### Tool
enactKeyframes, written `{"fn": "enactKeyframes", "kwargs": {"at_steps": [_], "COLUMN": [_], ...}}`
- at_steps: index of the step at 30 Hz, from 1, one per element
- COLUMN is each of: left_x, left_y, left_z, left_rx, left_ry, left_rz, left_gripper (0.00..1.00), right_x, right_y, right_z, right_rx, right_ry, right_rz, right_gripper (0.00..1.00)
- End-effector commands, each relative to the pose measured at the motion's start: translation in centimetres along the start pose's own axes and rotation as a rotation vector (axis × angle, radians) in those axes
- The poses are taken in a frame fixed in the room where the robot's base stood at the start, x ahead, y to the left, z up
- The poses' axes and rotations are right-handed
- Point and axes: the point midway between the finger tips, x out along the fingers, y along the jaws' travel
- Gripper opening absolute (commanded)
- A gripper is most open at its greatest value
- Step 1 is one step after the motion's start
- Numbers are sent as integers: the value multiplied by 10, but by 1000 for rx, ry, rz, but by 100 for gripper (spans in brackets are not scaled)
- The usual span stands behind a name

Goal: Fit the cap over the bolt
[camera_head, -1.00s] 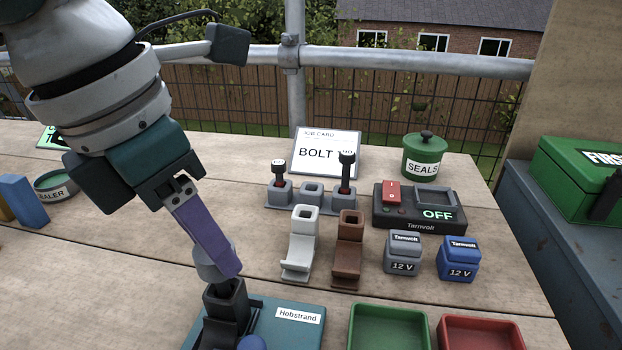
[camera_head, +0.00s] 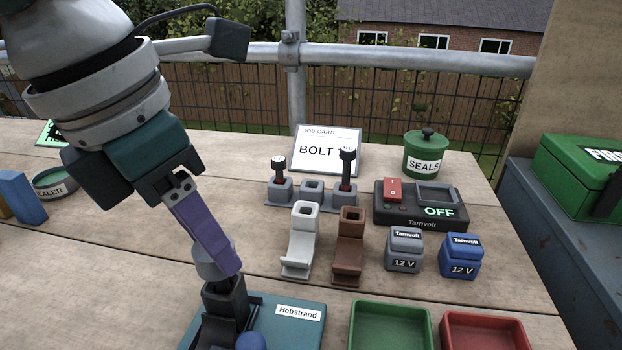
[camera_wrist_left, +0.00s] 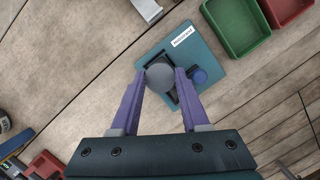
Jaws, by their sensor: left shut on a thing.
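My left gripper (camera_head: 222,266) is shut on a round grey cap (camera_head: 207,262), which also shows between the purple fingers in the left wrist view (camera_wrist_left: 160,77). The cap is just above or touching the top of a black upright holder (camera_head: 222,300) on a teal base (camera_head: 290,335) labelled Hobstrand; I cannot tell which. No bolt shows at the holder, as the cap and fingers hide its top. My right gripper is not in view.
A job card (camera_head: 327,135) reading BOLT stands behind the rack. White (camera_head: 300,245) and brown (camera_head: 348,250) tile-like pieces, two 12 V blocks, a Tarnvolt box (camera_head: 420,215) showing OFF, and green (camera_head: 356,335) and red (camera_head: 450,345) trays lie right.

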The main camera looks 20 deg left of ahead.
Motion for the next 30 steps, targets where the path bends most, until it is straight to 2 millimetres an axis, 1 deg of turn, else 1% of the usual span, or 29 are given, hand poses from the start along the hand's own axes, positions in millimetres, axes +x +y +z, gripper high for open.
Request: {"fn": "enactKeyframes", "kwargs": {"at_steps": [7,8,16,17,25,30], "left_x": [0,0,0,0,-1,-11], "left_y": [0,0,0,0,0,0], "left_z": [0,0,0,0,0,3], "left_rx": [0,0,0,0,0,0], "left_ry": [0,0,0,0,0,0], "left_rz": [0,0,0,0,0,0], "left_gripper": [0,48,79,80,80,80], "right_x": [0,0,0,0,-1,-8], "right_y": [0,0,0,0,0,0], "right_z": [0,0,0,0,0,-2], "right_rx": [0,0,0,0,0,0], "right_ry": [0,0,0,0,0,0], "right_rz": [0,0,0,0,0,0], "right_gripper": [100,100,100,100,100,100]}}
